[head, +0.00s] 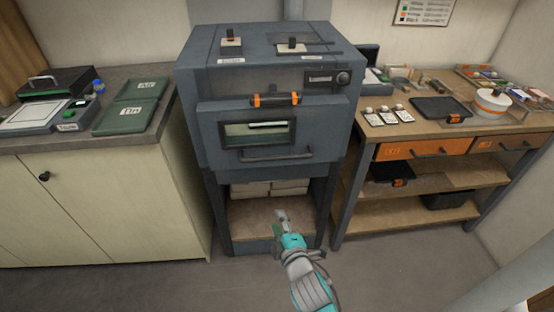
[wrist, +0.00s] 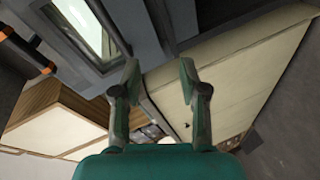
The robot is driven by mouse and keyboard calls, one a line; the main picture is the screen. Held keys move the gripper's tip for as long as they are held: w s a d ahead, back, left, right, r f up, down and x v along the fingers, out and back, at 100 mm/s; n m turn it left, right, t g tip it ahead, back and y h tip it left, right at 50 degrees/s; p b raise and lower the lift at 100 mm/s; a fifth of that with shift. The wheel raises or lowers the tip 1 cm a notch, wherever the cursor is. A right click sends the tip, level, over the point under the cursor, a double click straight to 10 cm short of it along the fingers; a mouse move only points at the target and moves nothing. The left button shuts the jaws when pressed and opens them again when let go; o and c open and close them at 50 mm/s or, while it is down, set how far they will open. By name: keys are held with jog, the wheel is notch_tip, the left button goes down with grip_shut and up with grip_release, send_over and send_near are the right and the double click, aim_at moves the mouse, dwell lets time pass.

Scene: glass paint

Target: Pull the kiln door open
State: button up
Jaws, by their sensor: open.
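The grey kiln (head: 200,85) stands in the middle of the head view. Its front door (head: 215,150) looks closed, with a window (head: 258,134) and a grey bar handle (head: 276,156) below the window. A black bar with orange ends (head: 275,99) sits above the window. My gripper (head: 281,214) is low in front of the kiln's stand, below the door handle and apart from it. In the wrist view my gripper (wrist: 158,75) is open, with nothing between its fingers. The kiln window (wrist: 85,25) shows at the upper left there.
A cream cabinet (head: 85,205) with green trays (head: 145,88) stands left of the kiln. A wooden workbench (head: 430,128) with orange drawers (head: 420,148) stands on the right. White blocks (head: 270,188) lie on the shelf under the kiln. The floor in front is clear.

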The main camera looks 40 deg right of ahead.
aim_at(277, 159)
jog(key=w+d+r+n+g+h, duration=0.1)
jog(key=w+d+r+h, duration=0.2)
jog(key=w+d+r, duration=0.45)
jog(key=x, duration=1.1)
jog(key=shift+w+d+f, duration=0.1)
jog(key=shift+w+f, duration=0.05)
jog(key=shift+w, duration=0.15)
grip_shut()
